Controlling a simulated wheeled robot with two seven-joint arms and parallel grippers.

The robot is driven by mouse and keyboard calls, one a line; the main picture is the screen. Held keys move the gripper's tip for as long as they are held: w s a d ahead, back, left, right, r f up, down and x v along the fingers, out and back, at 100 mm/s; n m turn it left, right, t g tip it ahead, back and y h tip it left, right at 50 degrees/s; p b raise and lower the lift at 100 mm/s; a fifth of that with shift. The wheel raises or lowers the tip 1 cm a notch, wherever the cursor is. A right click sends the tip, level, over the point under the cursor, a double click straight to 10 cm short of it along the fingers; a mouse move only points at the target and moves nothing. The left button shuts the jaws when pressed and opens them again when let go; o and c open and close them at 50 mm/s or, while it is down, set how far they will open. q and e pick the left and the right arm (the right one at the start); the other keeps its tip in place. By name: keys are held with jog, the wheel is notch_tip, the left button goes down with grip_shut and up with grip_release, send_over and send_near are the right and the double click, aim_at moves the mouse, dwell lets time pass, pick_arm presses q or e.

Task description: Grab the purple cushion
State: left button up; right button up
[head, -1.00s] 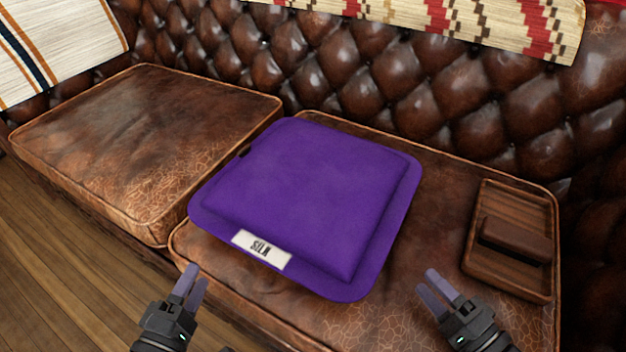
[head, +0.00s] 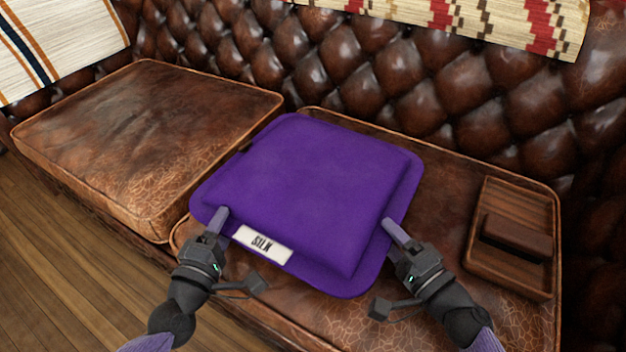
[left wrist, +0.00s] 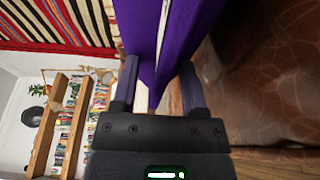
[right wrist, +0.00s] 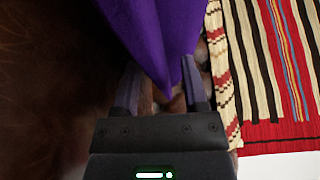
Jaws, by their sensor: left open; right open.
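The purple cushion (head: 310,190) lies flat on the right-hand leather seat, with a white "SILK" label (head: 263,244) at its front edge. My left gripper (head: 218,222) is at the cushion's front left edge, and my right gripper (head: 394,232) is at its right edge. In the left wrist view, the cushion's edge (left wrist: 150,35) runs between the open fingers (left wrist: 158,85). In the right wrist view, a purple corner (right wrist: 165,45) reaches between the open fingers (right wrist: 162,90). Whether the fingers touch the fabric cannot be told.
A wooden tray (head: 480,255) holding a dark block (head: 517,238) sits right of the cushion, near my right gripper. The left leather seat (head: 140,140) is empty. The tufted backrest (head: 370,85) rises behind, with patterned blankets (head: 470,22) over it.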

pick_arm(q)
jog(key=shift+c, duration=0.3)
pick_arm(e)
jog(key=shift+c, duration=0.3)
pick_arm(q)
grip_shut()
pick_arm(e)
grip_shut()
dwell(0.4)
